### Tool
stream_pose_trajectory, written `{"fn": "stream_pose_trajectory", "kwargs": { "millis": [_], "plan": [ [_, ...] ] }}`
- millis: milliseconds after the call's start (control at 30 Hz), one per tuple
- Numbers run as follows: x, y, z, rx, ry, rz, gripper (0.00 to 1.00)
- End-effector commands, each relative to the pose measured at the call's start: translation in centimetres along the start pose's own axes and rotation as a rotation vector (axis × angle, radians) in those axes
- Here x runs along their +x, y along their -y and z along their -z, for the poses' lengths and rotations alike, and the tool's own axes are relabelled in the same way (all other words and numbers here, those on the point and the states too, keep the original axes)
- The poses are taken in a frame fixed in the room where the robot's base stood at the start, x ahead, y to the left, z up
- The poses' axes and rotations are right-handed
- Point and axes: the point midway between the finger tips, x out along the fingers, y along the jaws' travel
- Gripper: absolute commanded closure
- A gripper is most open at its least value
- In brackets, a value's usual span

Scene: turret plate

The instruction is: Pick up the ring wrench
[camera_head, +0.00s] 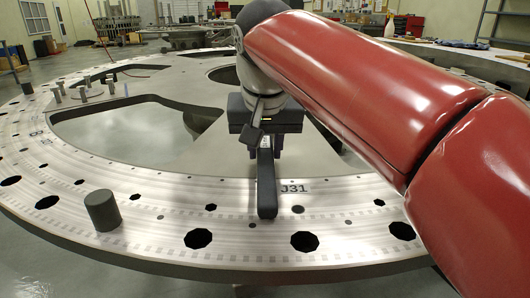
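A long dark bar (267,190) with a rounded near end stretches from beneath the gripper towards the camera. I cannot tell whether this bar is the ring wrench or a gripper finger, nor whether it touches the plate. The finger gap is hidden. No ring-shaped wrench head shows clearly.
A dark cylinder (102,210) stands on the plate at the front left. Several smaller pegs stand at the far left. The plate has large cut-outs and bolt holes. A bench (470,62) with hand tools, some blue-handled (460,43), is at the back right.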

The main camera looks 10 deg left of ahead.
Motion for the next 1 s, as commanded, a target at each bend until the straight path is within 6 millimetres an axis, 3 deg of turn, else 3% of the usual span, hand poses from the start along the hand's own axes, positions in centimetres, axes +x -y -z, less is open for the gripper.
{"fn": "stream_pose_trajectory", "kwargs": {
  "millis": [33, 200, 633, 767, 1000],
  "plan": [
    [0.0, 0.0, 0.0, 0.000, 0.000, 0.000, 0.78],
    [0.0, 0.0, 0.0, 0.000, 0.000, 0.000, 1.00],
    [-0.8, 0.0, 0.4, 0.001, -0.004, 0.001, 1.00],
    [-2.3, 0.0, 1.1, 0.002, -0.005, 0.001, 1.00],
    [-7.0, 0.0, 3.0, 0.000, -0.005, 0.001, 1.00]
  ]
}}
